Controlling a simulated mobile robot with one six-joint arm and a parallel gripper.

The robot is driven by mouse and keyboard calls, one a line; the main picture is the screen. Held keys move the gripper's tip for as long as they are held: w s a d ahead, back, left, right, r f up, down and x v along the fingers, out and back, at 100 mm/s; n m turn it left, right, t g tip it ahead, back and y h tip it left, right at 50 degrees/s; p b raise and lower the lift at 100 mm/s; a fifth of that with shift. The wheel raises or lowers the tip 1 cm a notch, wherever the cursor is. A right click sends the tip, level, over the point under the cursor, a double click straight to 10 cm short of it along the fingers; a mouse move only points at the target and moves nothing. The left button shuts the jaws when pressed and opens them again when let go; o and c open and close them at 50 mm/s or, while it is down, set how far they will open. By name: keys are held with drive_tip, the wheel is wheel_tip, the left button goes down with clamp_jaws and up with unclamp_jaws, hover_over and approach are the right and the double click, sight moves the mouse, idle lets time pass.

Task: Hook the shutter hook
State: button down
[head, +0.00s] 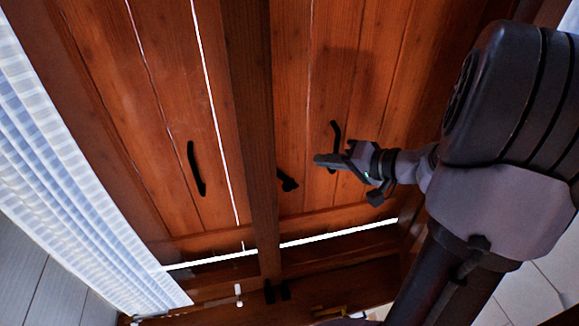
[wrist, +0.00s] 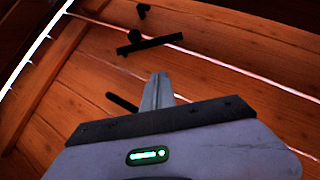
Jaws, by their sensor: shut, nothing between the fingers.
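A pair of brown plank shutters (head: 165,100) fills the head view, with a dark upright post (head: 255,110) between them. A small dark metal piece, which looks like the shutter hook (head: 288,181), is on the right shutter beside the post. In the wrist view it appears as a short dark bar with a round knob (wrist: 150,44), ahead of my fingertips and apart from them. My gripper (head: 320,160) is shut and empty, in front of the right shutter. It also shows in the wrist view (wrist: 160,78). Whether the hook engages anything cannot be told.
A black handle (head: 195,168) is on the left shutter. Another handle (head: 335,132) on the right shutter is partly hidden behind my gripper. A small dark fitting (wrist: 143,11) lies beyond the bar. A white pleated curtain (head: 75,190) hangs at left. Light shows through gaps around the shutters.

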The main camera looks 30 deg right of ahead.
drive_tip(key=x, duration=0.7)
drive_tip(key=shift+w+a+f, duration=0.15)
drive_tip(key=shift+w+a, duration=0.05)
drive_tip(key=shift+w, duration=0.05)
drive_tip(key=shift+w+a+f, duration=0.3)
drive_tip(key=shift+a+f, duration=0.5)
drive_tip(key=shift+a, duration=0.2)
drive_tip(key=shift+w+a+f, duration=0.1)
drive_tip(key=shift+a+f, duration=0.25)
drive_tip(key=shift+a, duration=0.1)
drive_tip(key=a+b, duration=0.1)
drive_tip(key=b, duration=0.2)
drive_tip(key=a+f+b, duration=0.1)
drive_tip(key=b, duration=0.2)
drive_tip(key=w+a+h+b, duration=0.1)
drive_tip(key=b, duration=0.2)
drive_tip(key=shift+a+f+n+g, duration=0.15)
drive_tip(key=shift+f+n+g, duration=0.1)
drive_tip(key=shift+n+g, duration=0.05)
